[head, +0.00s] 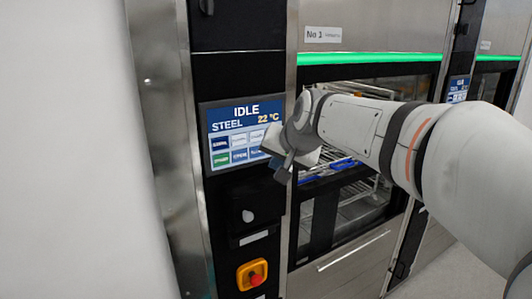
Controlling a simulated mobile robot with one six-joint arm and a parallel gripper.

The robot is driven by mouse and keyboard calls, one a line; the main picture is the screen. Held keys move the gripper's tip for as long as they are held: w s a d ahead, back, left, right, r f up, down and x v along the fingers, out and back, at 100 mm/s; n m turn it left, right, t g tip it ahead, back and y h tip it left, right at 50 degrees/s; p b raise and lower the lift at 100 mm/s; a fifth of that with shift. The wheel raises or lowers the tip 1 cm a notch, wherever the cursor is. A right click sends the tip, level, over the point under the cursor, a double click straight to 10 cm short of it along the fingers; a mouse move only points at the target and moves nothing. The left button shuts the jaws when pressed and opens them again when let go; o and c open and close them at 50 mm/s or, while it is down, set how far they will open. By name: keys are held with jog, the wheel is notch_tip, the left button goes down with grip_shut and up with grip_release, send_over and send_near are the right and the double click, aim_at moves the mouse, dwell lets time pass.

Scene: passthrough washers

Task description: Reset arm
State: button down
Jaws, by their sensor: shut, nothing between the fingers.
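My arm reaches in from the right of the head view, with its wrist in front of the left washer. My gripper (279,168) is at the end of the arm, close in front of the right edge of the washer's screen (232,140). Its fingers are small and partly hidden by the wrist; it is shut and holds nothing. The screen reads "IDLE", "STEEL" and "22 °C" above several blue buttons and one green button. I cannot tell whether the gripper touches the screen.
The left washer (345,262) has a lit green strip (350,58) above its window, with racks and blue parts inside. Below the screen are a knob (248,216) and a red emergency button (256,279) on yellow. A second washer stands at right. A pale wall fills the left.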

jog(key=s+d+f+g+h, duration=0.1)
jog(key=s+d+f, duration=0.4)
jog(key=s, duration=0.3)
jog(key=s+d+f+n+g+h, duration=0.1)
jog(key=s+d+f+g, duration=0.1)
jog(key=s+d+f, duration=0.4)
jog(key=s+d+f+g+h, duration=0.1)
jog(key=s+d+f, duration=0.4)
jog(key=s, duration=0.6)
jog(key=shift+d+f+n+g+h, duration=0.35)
jog(key=shift+f+h, duration=0.25)
jog(key=shift+f, duration=0.3)
jog(key=shift+w, duration=0.1)
dwell(0.5)
